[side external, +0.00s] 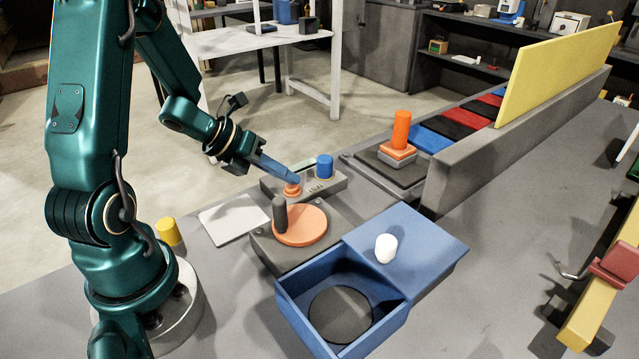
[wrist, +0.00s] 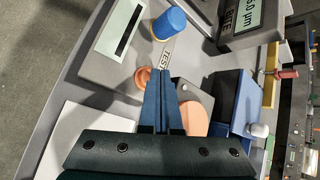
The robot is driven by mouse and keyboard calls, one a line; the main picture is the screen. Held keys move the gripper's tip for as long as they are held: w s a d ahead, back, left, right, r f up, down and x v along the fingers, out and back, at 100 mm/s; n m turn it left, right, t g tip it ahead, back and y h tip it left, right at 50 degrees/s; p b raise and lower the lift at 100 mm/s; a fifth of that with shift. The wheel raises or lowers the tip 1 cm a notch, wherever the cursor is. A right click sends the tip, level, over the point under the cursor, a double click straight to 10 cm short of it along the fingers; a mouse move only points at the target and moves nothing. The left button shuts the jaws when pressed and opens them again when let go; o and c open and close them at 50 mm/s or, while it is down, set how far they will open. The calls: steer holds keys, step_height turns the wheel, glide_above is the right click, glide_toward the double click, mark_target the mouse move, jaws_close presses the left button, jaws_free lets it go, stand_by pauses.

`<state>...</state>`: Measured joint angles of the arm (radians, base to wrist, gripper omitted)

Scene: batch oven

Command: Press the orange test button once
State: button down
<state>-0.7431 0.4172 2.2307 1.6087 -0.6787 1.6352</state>
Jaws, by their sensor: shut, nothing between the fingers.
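The orange test button (side external: 292,189) sits on a grey control panel (side external: 335,184), left of a blue knob (side external: 324,167). In the wrist view the button (wrist: 142,76) shows beside the lettering "TEST", partly covered by my fingers. My gripper (side external: 294,178) is shut and empty, with its blue fingers slanting down to the button's top. In the wrist view the fingertips (wrist: 166,72) lie just right of the visible part of the button. I cannot tell whether they touch it or whether it is pushed down.
An orange disc (side external: 306,228) with a dark upright handle (side external: 279,214) stands close in front of the panel. A blue box (side external: 301,316) with a white-knobbed lid (side external: 430,240) is nearer. A pale plate (side external: 233,220) lies left. An orange cylinder (side external: 401,130) stands behind right.

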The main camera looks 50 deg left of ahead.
mark_target(286, 190)
steer(key=shift+f, duration=0.1)
stand_by(0.5)
steer(key=shift+f, duration=0.4)
steer(key=shift+s+r, duration=0.1)
steer(key=shift+r, duration=3.35)
